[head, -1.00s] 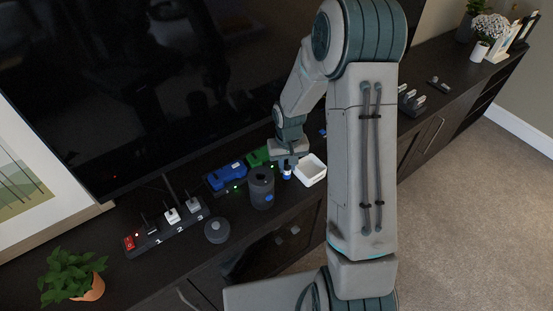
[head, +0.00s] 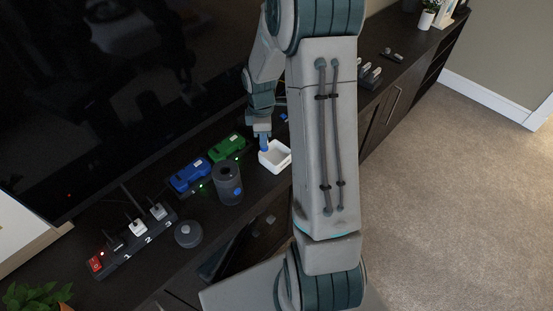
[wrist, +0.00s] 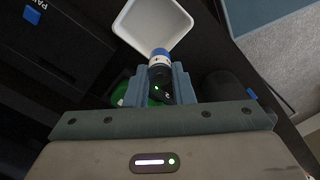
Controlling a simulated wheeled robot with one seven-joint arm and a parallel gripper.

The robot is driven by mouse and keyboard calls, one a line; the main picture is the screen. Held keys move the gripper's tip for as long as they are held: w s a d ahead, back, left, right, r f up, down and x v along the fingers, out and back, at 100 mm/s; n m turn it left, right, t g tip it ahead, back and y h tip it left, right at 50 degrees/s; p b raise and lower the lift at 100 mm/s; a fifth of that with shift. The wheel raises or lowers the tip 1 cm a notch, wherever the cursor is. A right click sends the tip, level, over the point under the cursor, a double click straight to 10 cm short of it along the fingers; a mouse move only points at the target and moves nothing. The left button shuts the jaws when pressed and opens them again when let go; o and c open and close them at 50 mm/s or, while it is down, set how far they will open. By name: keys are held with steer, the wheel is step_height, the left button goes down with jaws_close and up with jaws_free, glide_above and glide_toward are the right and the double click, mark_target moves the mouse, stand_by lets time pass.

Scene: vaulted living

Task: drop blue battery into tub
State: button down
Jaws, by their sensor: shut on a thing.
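My gripper (head: 263,137) is shut on the blue battery (head: 265,147), a small cylinder that hangs below the fingers. In the wrist view the battery (wrist: 160,56) shows a blue and white band between the fingertips (wrist: 160,82). The white square tub (head: 286,159) stands on the dark cabinet just below and to the right of the gripper. In the wrist view the tub (wrist: 178,15) lies just beyond the battery, whose end overlaps its near edge. I cannot tell how high the battery is above the tub.
A green device (head: 227,148), a blue device (head: 189,175) and a dark cylinder (head: 229,184) stand left of the tub. A round dark knob (head: 188,234) and a power strip (head: 133,240) lie farther left. A large television screen (head: 110,90) rises behind.

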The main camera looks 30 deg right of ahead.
steer(key=s+d+r+n+b, duration=0.1)
steer(key=d+r+n+b, duration=0.1)
steer(key=d+n, duration=0.5)
steer(key=shift+n, duration=0.8)
steer(key=f+b, duration=0.1)
steer(key=f, duration=0.1)
steer(key=a+f+b, duration=0.1)
steer(key=f+b, duration=0.2)
steer(key=f, duration=0.1)
steer(key=shift+a+f, duration=0.15)
steer(key=shift+a, duration=0.25)
steer(key=shift+s, duration=0.1)
steer(key=c, duration=1.2)
jaws_free()
steer(key=shift+o, duration=0.2)
